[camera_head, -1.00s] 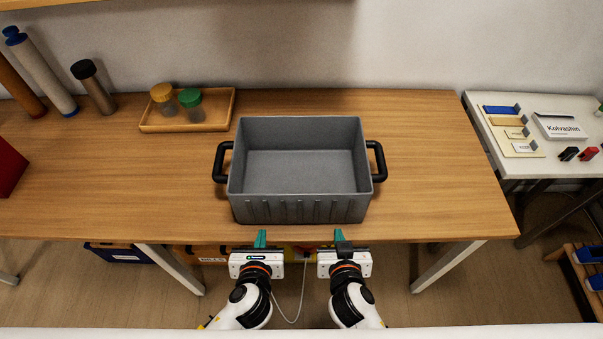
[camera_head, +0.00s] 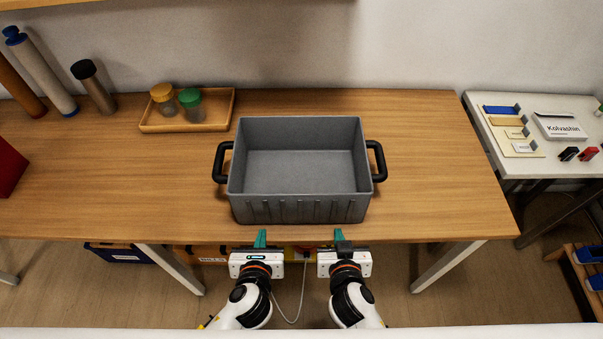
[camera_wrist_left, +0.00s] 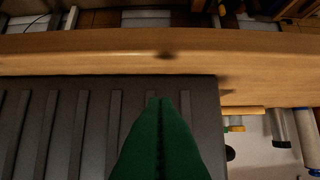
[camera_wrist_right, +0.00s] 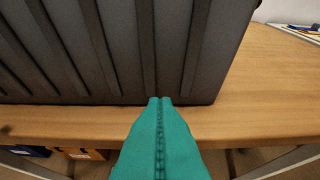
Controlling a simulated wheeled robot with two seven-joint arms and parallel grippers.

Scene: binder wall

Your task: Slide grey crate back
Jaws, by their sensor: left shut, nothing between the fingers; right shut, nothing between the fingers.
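The grey crate (camera_head: 300,207) is an open, empty box with ribs on its front face and a black handle on each side. It stands on the wooden table (camera_head: 440,180), near the front edge. My left gripper (camera_head: 261,238) is shut and empty at the table's front edge, before the left part of the crate's front. My right gripper (camera_head: 339,236) is shut and empty, before the right part. The wrist views show the crate's ribbed front close to the green fingertips of the left (camera_wrist_left: 155,102) and right (camera_wrist_right: 160,101). I cannot tell whether they touch it.
Behind the crate to the left is a wooden tray (camera_head: 214,119) with two lidded jars. Tubes and a dark-capped bottle (camera_head: 94,88) stand farther left, by the wall. The table is clear right of the crate and in a strip behind it.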

